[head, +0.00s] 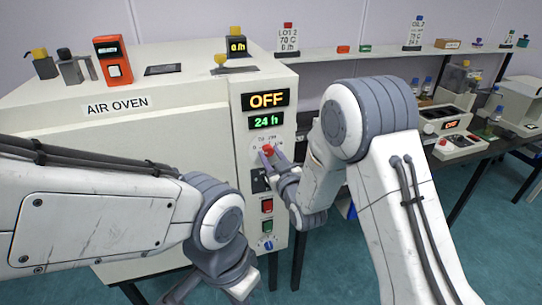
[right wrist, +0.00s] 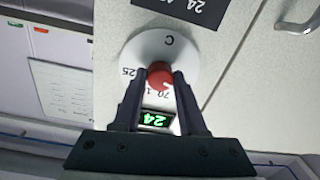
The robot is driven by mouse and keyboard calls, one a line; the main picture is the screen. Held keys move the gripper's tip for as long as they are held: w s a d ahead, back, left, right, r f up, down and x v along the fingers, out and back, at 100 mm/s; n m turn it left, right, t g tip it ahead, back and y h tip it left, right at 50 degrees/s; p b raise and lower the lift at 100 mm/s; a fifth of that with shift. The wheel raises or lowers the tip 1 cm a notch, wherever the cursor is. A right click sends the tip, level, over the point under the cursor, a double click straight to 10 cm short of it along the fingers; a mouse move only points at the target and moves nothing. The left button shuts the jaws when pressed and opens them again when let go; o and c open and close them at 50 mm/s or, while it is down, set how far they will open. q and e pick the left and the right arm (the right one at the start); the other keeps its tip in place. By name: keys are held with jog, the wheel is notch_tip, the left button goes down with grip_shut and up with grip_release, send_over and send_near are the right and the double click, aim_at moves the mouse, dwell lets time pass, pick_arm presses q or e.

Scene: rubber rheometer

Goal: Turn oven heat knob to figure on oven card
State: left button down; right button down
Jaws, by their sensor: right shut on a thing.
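My right gripper (right wrist: 158,82) is shut on the knob, one finger on each side. The white dial (right wrist: 188,50) around it shows C, 25 and 70 in the right wrist view; the fingers hide part of it. A card (head: 288,38) behind the oven appears to read LOT 2, 70 C, 8 h. My left gripper (head: 218,283) hangs low before the oven, its fingertips unclear.
Red and green switches (head: 267,206) and a blue knob (head: 265,243) sit lower on the panel. An orange device (head: 113,60) and a yellow-topped timer (head: 236,44) stand on the oven. Another card (head: 414,34) stands on the shelf. A bench with instruments (head: 455,140) is at right.

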jog(key=shift+f+m+b, duration=0.2)
jog(key=shift+m+b, duration=0.6)
jog(key=shift+b, duration=0.3)
jog(key=m+b, duration=0.4)
jog(key=shift+r+m+b, duration=0.15)
jog(key=shift+m+b, duration=1.8)
jog(key=shift+m, duration=0.25)
jog(key=shift+c, duration=2.3)
grip_release()
jog(key=shift+s, duration=0.1)
